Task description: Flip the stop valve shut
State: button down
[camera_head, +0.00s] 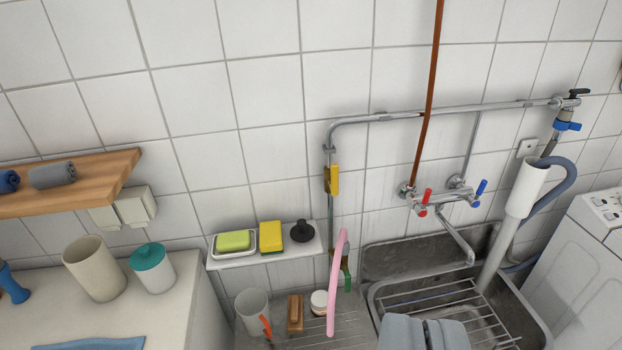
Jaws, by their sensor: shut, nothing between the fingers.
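A yellow valve lever (331,180) sits on the vertical metal pipe at the middle of the wall. It points up and down, in line with the pipe. A second valve with a blue handle (567,126) and a black handle (577,93) is at the pipe's far right end. I cannot tell for certain which one is the stop valve. My gripper (423,335) shows at the bottom edge as two grey fingers, shut and empty. In the picture it is in front of the sink, below and right of the yellow lever and apart from it.
A pink hose-like piece (337,285) stands below the yellow lever. A shelf (265,260) with soap and a sponge is left of the pipe. A mixer tap (445,200) with red and blue handles is right. A sink (390,262) and white washing machine (570,270) lie below.

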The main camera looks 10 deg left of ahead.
aim_at(334, 185)
jog(key=i, duration=0.9)
jog(key=z, duration=0.05)
